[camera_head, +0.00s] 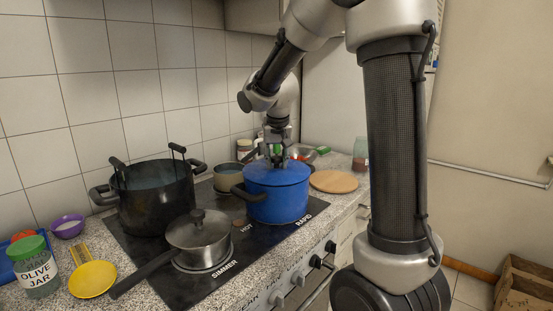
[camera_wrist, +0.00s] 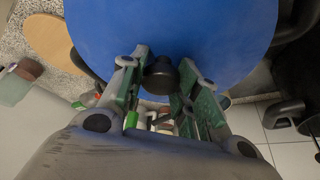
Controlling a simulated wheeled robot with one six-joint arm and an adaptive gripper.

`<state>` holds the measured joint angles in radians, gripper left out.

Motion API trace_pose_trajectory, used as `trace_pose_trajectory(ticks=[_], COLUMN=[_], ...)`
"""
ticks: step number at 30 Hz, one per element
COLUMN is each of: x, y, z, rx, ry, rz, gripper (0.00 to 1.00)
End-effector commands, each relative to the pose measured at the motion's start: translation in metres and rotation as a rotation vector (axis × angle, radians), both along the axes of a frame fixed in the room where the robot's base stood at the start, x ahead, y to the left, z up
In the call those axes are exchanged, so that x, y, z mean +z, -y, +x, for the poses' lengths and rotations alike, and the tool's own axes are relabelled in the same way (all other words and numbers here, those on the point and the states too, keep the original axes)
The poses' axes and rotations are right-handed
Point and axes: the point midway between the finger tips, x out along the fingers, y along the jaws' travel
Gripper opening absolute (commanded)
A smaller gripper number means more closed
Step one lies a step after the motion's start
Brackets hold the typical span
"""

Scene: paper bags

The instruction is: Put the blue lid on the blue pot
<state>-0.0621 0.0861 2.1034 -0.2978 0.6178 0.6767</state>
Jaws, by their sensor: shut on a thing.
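The blue pot (camera_head: 278,201) stands on the right part of the black cooktop, with a dark side handle at its left. The blue lid (camera_head: 277,174) lies over the pot's top in the head view; whether it rests fully on the rim I cannot tell. In the wrist view the lid (camera_wrist: 170,30) fills the upper middle. My gripper (camera_head: 276,155) is above the lid's centre, pointing down. In the wrist view my gripper (camera_wrist: 160,85) is shut on the lid's black knob (camera_wrist: 160,76). The pot's body is mostly hidden under the lid there.
A large black pot (camera_head: 155,200) and a lidded steel saucepan (camera_head: 198,239) stand left on the cooktop. A small pot (camera_head: 230,176) is behind. A round wooden board (camera_head: 333,181) lies right of the blue pot.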

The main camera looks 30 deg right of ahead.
Motion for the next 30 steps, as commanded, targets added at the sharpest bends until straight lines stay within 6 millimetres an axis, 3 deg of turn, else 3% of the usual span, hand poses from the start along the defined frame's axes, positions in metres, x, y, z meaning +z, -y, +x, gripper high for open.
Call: trace_pose_trajectory(ticks=[24, 25, 28, 30], x=[-0.0070, -0.0069, -0.0068, -0.0068], y=[0.0000, 0.0000, 0.0000, 0.0000], z=[0.0001, 0.0001, 0.0001, 0.0000], rx=[0.000, 0.000, 0.000, 0.000], ry=[0.000, 0.001, 0.001, 0.000], rz=[0.000, 0.000, 0.000, 0.000], gripper=[0.03, 0.35, 0.53, 0.56])
